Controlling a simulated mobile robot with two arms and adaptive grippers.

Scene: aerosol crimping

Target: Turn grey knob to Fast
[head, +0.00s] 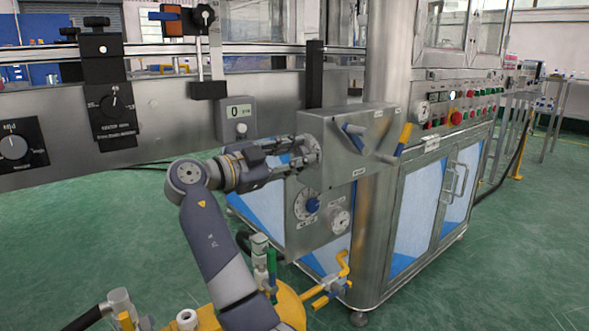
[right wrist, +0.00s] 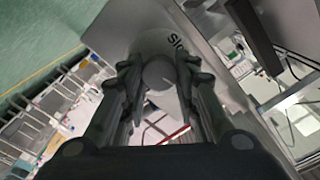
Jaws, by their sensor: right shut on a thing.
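The grey knob (right wrist: 158,74) shows in the right wrist view as a round grey cap between my fingers. It sits on a pale round dial (right wrist: 150,42) with dark lettering, only partly readable, perhaps the start of "Slow". My right gripper (right wrist: 157,82) is shut on the knob, one finger on each side. In the head view my right gripper (head: 304,152) reaches the left face of the steel control box (head: 350,143), and its fingers hide the knob. The word "Fast" cannot be read. My left gripper is not in view.
Below the box is a panel with a blue knob (head: 312,205) and a gauge (head: 340,221). Blue and yellow levers (head: 402,140) stick out of the box's front. Yellow pipework (head: 343,264) is below.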

